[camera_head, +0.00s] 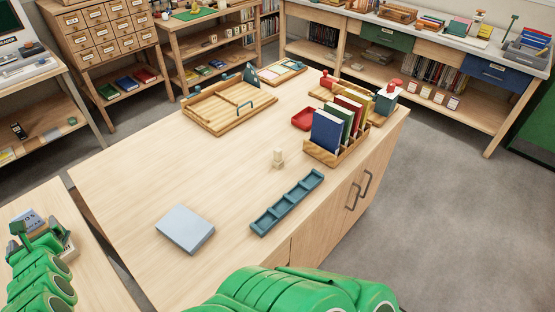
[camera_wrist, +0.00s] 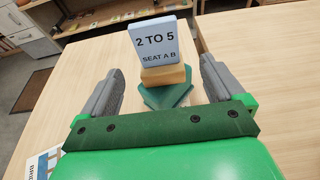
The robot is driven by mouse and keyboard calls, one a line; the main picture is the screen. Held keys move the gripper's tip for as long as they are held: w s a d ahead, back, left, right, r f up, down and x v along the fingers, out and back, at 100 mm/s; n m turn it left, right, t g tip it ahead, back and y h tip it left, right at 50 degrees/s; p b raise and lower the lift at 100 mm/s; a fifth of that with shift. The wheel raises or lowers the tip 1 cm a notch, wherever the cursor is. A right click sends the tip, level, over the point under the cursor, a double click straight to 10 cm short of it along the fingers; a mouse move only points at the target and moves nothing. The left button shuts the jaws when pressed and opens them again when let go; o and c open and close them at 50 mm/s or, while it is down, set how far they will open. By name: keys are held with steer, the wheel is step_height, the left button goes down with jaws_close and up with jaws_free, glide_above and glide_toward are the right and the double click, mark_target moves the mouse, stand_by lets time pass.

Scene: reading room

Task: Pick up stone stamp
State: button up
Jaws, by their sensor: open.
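A sign (camera_wrist: 154,42) reading "2 TO 5 SEAT A B" stands on a wooden base beyond the fingers. The cream piece is not in the wrist view.
On the large table are a teal tray (camera_head: 287,203), a grey-blue box (camera_head: 185,229), a book rack (camera_head: 338,155), a red tray (camera_head: 303,119) and a wooden tray (camera_head: 213,117). The tabletop left of the cream piece is clear. A teal piece (camera_wrist: 165,97) lies before the sign.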

steer(key=c, duration=0.6)
